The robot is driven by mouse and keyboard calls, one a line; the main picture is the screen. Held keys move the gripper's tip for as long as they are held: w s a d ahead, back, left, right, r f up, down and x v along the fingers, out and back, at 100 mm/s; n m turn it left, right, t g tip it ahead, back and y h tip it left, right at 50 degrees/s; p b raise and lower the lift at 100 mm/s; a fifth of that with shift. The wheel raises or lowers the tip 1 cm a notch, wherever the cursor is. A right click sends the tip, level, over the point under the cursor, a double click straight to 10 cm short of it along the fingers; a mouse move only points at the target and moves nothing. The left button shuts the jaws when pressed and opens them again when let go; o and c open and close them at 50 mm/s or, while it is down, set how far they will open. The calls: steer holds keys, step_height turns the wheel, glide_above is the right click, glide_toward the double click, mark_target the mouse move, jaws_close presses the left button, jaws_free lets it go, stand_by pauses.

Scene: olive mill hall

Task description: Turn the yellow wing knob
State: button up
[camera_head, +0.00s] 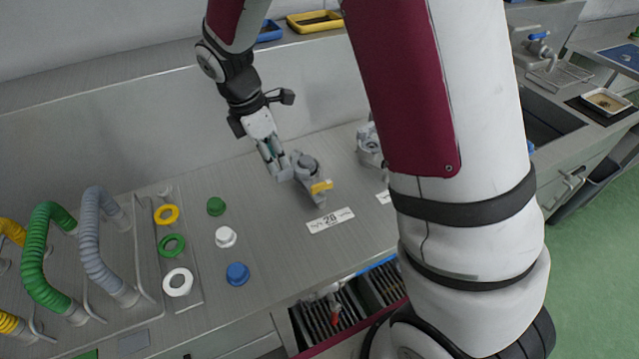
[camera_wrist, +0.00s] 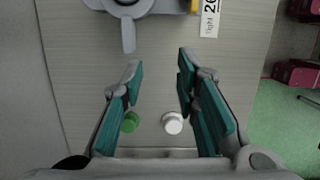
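A grey fixture (camera_head: 306,168) stands on the counter, with a small yellow part (camera_head: 321,187) at its front right. I cannot tell whether this is the whole yellow wing knob. In the wrist view the grey fixture (camera_wrist: 150,5) is cut off by the top edge, and only a sliver of the yellow part (camera_wrist: 194,6) shows. A grey lever (camera_wrist: 128,34) sticks out from the fixture towards my fingers. My gripper (camera_wrist: 160,62) is open and empty, with its fingertips just short of the fixture. In the head view my gripper (camera_head: 280,172) is at the fixture's left side.
A white label (camera_head: 330,221) lies in front of the fixture. Left of it are green (camera_head: 216,206), white (camera_head: 226,237) and blue (camera_head: 238,274) caps, coloured rings and ribbed hoses (camera_head: 48,258). Another grey fixture (camera_head: 369,145) stands to the right, partly behind my arm. An open drawer (camera_head: 345,308) is below.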

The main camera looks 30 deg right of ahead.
step_height(320, 180, up, 5)
steer(key=y+b, duration=0.2)
glide_above(322, 184)
step_height(322, 184, down, 13)
steer(key=shift+f+p, duration=0.1)
steer(key=shift+p, duration=0.25)
jaws_close()
